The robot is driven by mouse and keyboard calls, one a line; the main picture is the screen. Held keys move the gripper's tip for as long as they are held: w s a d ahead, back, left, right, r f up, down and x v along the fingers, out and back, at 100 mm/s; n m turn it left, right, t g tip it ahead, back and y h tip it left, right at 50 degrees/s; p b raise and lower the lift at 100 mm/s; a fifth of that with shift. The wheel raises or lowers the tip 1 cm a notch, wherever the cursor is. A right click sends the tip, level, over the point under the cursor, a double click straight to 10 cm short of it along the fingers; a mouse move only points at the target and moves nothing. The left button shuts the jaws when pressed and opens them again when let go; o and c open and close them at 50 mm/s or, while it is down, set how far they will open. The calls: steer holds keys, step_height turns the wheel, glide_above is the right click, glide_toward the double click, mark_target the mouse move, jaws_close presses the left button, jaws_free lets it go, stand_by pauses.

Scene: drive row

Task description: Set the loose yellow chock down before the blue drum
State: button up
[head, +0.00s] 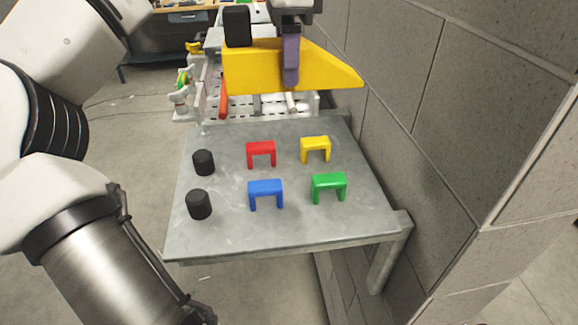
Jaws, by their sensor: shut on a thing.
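A large yellow wedge, the loose chock (250,68), hangs in the air at the top of the head view, its thin end toward the right. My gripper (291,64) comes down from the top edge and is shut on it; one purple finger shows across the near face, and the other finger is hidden. The chock appears clear of the grey table below. I see no blue drum in this view; the chock and my arm hide part of the scene behind.
The grey table (230,232) carries two black cylinders (204,162) (199,204) and red (261,152), yellow (315,148), blue (265,192) and green (329,186) U-shaped pieces. A block wall (450,120) stands close on the right. A black block (237,26) shows above the chock.

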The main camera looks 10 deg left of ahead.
step_height(320, 180, down, 20)
steer(key=shift+s+r, duration=0.1)
steer(key=shift+r, duration=0.1)
stand_by(0.4)
steer(key=shift+f, duration=0.1)
steer(key=o, duration=1.3)
steer(key=shift+c, duration=0.2)
